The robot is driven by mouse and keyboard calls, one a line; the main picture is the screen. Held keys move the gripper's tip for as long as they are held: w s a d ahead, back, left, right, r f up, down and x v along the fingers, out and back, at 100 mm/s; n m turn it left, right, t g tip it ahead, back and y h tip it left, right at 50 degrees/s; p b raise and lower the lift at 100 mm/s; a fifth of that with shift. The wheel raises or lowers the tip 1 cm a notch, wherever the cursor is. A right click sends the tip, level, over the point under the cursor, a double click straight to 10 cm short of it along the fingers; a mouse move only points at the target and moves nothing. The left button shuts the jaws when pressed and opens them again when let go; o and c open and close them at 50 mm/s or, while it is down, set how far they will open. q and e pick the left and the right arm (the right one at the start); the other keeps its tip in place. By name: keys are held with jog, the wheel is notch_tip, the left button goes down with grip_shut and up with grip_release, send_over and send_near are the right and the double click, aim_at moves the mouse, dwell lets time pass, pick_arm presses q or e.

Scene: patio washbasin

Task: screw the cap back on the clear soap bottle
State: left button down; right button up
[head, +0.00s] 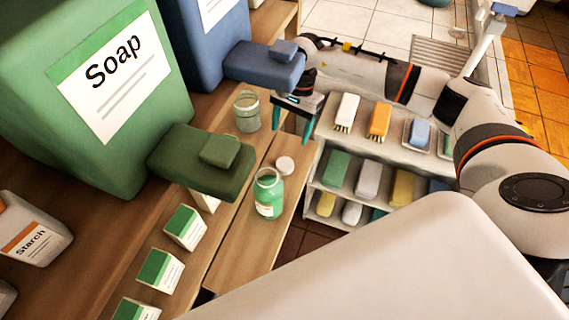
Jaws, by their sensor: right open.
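The clear soap bottle (268,196) stands upright and uncapped on the wooden shelf, with green soap inside and a pale label. A round white cap (285,165) lies on the shelf just behind and right of the bottle, apart from it. My right gripper (292,123) is open, with its teal fingertips pointing down. It is empty and appears above and behind the cap in the picture, touching neither cap nor bottle. My left gripper is out of view.
A green Soap dispenser (110,85) with a dark green spout (205,165) stands left of the bottle. A glass jar (247,112) stands under a blue dispenser's spout (265,66). Green-and-white boxes (186,227) line the front left. A rack (365,150) holds brushes and soap bars at right.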

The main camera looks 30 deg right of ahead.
jog(key=b, duration=0.1)
send_over(285, 164)
jog(key=w+d, duration=0.1)
jog(key=d, duration=0.1)
jog(key=x, duration=0.4)
jog(key=shift+w+d+f, duration=0.2)
jog(key=shift+w+f, duration=0.15)
jog(key=shift+f, duration=0.15)
jog(key=shift+a+f, duration=0.1)
jog(key=shift+f, duration=0.3)
jog(key=b+x, duration=0.1)
jog(key=x, duration=0.4)
jog(key=shift+s+f+b, duration=0.15)
jog(key=shift+f+b, duration=0.05)
jog(key=shift+b, duration=0.15)
jog(key=c, duration=1)
